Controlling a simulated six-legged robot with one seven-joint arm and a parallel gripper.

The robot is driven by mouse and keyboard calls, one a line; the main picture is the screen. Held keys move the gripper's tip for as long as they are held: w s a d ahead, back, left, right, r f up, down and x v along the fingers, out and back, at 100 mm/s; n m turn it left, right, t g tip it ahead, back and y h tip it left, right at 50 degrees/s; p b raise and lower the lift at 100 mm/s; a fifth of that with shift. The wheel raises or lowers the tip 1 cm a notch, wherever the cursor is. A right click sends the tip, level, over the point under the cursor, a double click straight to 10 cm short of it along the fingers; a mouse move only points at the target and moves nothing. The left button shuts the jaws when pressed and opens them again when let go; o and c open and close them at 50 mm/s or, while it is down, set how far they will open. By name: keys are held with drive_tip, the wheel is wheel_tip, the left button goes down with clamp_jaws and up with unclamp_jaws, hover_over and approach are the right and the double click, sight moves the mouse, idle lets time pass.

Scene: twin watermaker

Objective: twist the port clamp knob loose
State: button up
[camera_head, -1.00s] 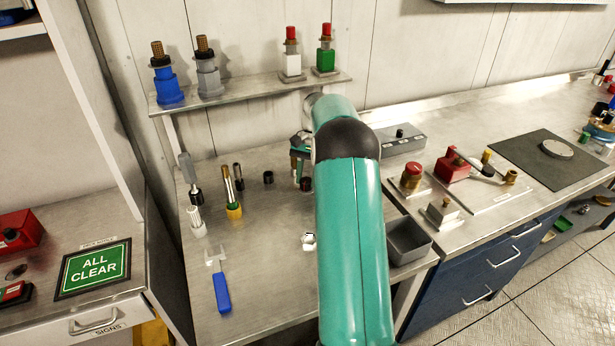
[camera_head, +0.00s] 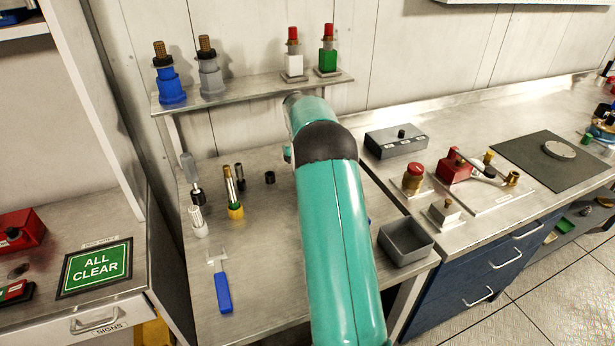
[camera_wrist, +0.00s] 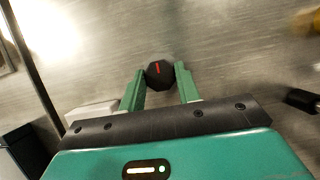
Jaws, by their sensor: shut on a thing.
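A black faceted knob with a red mark line (camera_wrist: 159,70) is in the wrist view, between the tips of my two green fingers. My gripper (camera_wrist: 160,82) is shut on this knob. I take it for the port clamp knob, but its clamp body does not show clearly. In the head view my teal arm covers the gripper and the knob, so neither can be seen there.
A grey open bin (camera_head: 428,250) and a grey control box (camera_head: 381,146) are on the right. A shelf (camera_head: 250,92) runs behind.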

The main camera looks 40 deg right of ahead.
drive_tip(key=shift+r, duration=0.1)
idle(0.4)
drive_tip(key=o, duration=1)
